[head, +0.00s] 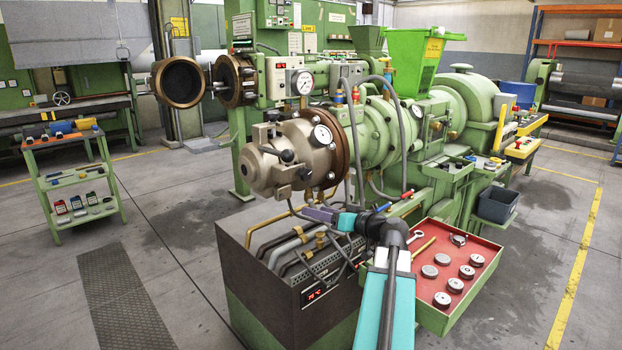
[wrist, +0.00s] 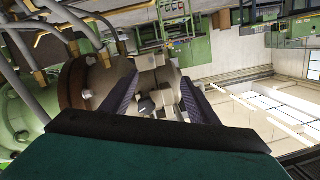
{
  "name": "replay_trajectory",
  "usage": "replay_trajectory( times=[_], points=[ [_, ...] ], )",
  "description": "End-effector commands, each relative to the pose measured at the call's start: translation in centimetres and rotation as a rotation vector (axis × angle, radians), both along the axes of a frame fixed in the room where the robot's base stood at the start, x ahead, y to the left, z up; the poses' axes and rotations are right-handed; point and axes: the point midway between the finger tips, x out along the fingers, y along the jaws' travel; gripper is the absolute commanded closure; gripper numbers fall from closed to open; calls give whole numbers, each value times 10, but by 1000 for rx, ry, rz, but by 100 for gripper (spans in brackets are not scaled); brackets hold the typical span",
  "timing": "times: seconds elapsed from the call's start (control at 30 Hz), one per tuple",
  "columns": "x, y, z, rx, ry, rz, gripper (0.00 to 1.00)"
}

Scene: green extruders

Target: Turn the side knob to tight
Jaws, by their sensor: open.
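I cannot tell which one is the side knob. My gripper (head: 318,212) is below and right of the head, its purple fingers reaching left. In the wrist view, my gripper (wrist: 160,82) has its two fingers spread. A dark knob (wrist: 146,106) on the beige head (wrist: 150,80) shows between them, farther off. Nothing appears to be held.
Hoses and brass pipes run beside my gripper above a dark heater cabinet (head: 290,265). A red tray (head: 450,270) with several round metal parts stands right of my arm. A green tool trolley (head: 75,180) is at the left. Open floor lies between.

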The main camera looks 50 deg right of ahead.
Motion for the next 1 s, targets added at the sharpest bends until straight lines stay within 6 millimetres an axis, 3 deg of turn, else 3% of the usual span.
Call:
replay_trajectory(
  times=[0.1, 0.3, 0.77, 1.0],
  points=[
    [-26, -25, 42, -61, -76, -45, 46],
    [-49, -41, 78, -113, -140, -79, 46],
    [-50, -43, 81, -119, -145, -82, 46],
    [-35, -44, 81, -119, -145, -81, 46]
  ],
)
